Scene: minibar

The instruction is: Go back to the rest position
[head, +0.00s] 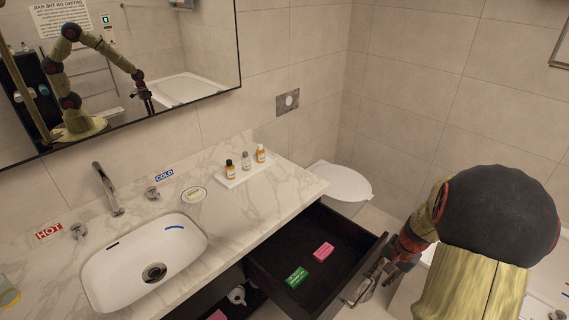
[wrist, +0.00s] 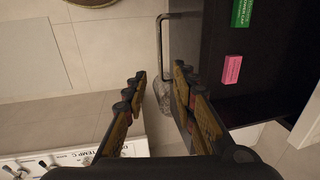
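My gripper (head: 372,278) is at the front of the pulled-out dark drawer (head: 335,235), at the right of the head view. In the wrist view my gripper (wrist: 158,82) has its two fingers spread apart, with nothing held between them. The drawer's metal handle (wrist: 162,45) lies just beyond the fingertips, nearer the right finger. I cannot tell whether a finger touches it. My arm partly hides the drawer's front right corner in the head view.
A green box (head: 297,277) and a pink box (head: 324,251) lie in the open drawer. The marble counter (head: 240,200) has a sink (head: 140,255), a faucet (head: 108,190) and a tray of small bottles (head: 246,172). A toilet (head: 343,182) stands behind the drawer.

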